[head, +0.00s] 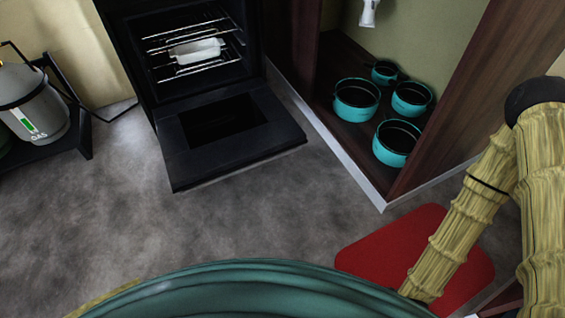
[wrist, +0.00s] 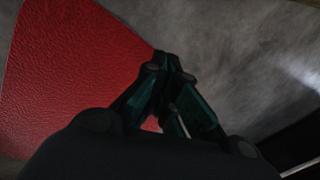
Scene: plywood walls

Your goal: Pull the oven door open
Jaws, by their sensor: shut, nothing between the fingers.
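The black oven (head: 175,92) stands at the upper left of the head view. Its door (head: 172,150) is swung down, lying about flat and jutting out over the floor, with a dark window in it. The cavity shows wire racks with a pale dish (head: 197,50) on one. My gripper (wrist: 172,62) shows in the wrist view with its fingers together and nothing between them. It is above the floor beside a red mat and apart from the oven door. In the head view the gripper itself is not visible; my yellow-sleeved arm is at the right.
A wooden cabinet (head: 520,60) stands open right of the oven, with several teal pots (head: 356,98) inside. The red mat (head: 375,250) lies on the floor, also in the wrist view (wrist: 65,70). A gas cylinder (head: 38,112) stands on a dark stand at left. The grey floor (head: 230,215) before the oven is clear.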

